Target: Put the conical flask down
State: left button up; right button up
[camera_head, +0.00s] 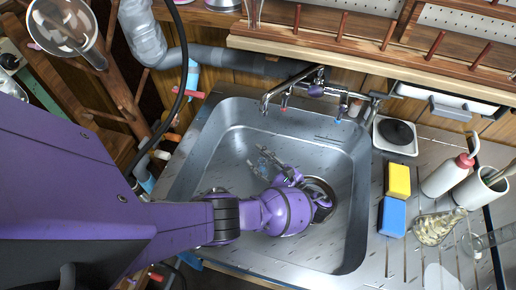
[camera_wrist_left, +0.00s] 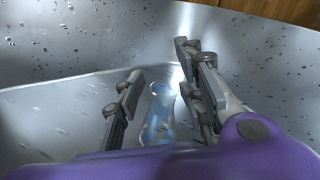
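A conical flask (camera_head: 435,228) with pale, speckled contents stands on the ribbed drainboard right of the sink, well away from my left gripper. My left gripper (camera_head: 262,162) is low inside the steel sink (camera_head: 225,160). In the left wrist view its two fingers (camera_wrist_left: 163,68) are spread apart. A clear bluish glass-like thing (camera_wrist_left: 160,115) shows between or beyond them; gaps show beside it, and I cannot tell its full shape. The purple wrist hides part of the sink floor and the drain. My right gripper is not in view.
A tap (camera_head: 290,88) reaches over the sink's back edge. A yellow sponge (camera_head: 398,180), a blue sponge (camera_head: 392,217), a white bottle (camera_head: 446,177) and a glass cylinder (camera_head: 490,240) crowd the drainboard. A round glass flask (camera_head: 62,28) is at the upper left.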

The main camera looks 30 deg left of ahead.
pick_arm(q)
jog(key=v, duration=0.6)
jog(key=shift+d, duration=0.3)
jog(key=shift+s+d, duration=0.1)
jog(key=shift+d, duration=0.1)
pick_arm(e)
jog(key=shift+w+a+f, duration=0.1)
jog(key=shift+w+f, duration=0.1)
